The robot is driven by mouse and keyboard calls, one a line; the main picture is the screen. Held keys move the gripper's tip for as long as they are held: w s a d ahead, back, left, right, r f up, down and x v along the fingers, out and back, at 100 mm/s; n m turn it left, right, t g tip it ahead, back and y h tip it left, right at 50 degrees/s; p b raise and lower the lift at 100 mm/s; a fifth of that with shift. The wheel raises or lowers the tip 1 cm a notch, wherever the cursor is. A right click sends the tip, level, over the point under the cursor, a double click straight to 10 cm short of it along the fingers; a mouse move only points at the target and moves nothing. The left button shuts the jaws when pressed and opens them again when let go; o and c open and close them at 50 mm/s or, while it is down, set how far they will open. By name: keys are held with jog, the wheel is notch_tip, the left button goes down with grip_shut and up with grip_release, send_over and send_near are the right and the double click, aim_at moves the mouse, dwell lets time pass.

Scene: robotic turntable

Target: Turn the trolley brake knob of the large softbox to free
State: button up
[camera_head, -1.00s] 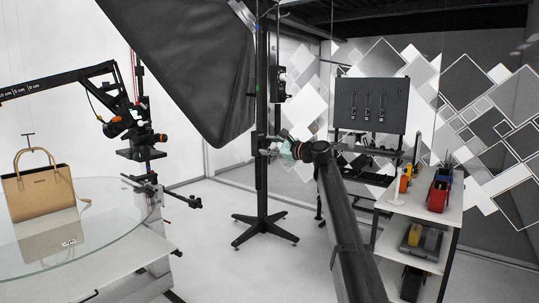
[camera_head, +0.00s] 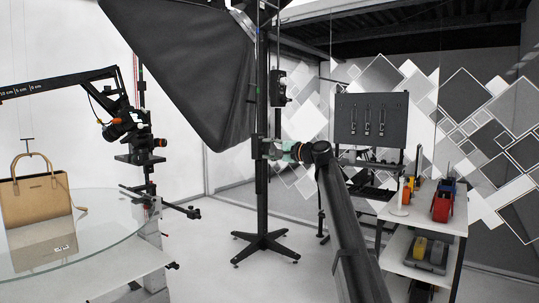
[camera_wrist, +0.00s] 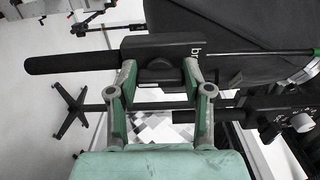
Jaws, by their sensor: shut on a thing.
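The large softbox (camera_head: 185,70) hangs at upper left of centre in the head view, beside its upright black stand (camera_head: 262,195). In the wrist view, the black trolley body (camera_wrist: 180,46) lies across the top, with a long dark foam handle (camera_wrist: 70,63) at its left. The dark rounded brake knob (camera_wrist: 160,74) sits below the trolley body, between my fingertips. My gripper (camera_wrist: 159,68), with its green-lined fingers, is shut on the knob. In the head view, my gripper (camera_head: 272,150) reaches the stand from the right. The knob's marking and turn position cannot be read.
A glass-topped turntable (camera_head: 110,235) with a tan handbag (camera_head: 40,198) stands at left, a camera rig (camera_head: 135,130) behind it. The stand's star-shaped foot (camera_head: 265,243) is on open floor. A tool trolley (camera_head: 420,218) stands at right.

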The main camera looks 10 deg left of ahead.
jog(key=shift+r, duration=0.1)
dwell(0.3)
jog(key=o, duration=1.2)
jog(key=shift+a, duration=0.1)
jog(key=shift+c, duration=0.2)
jog(key=v, duration=1.2)
jog(key=shift+n, duration=0.3)
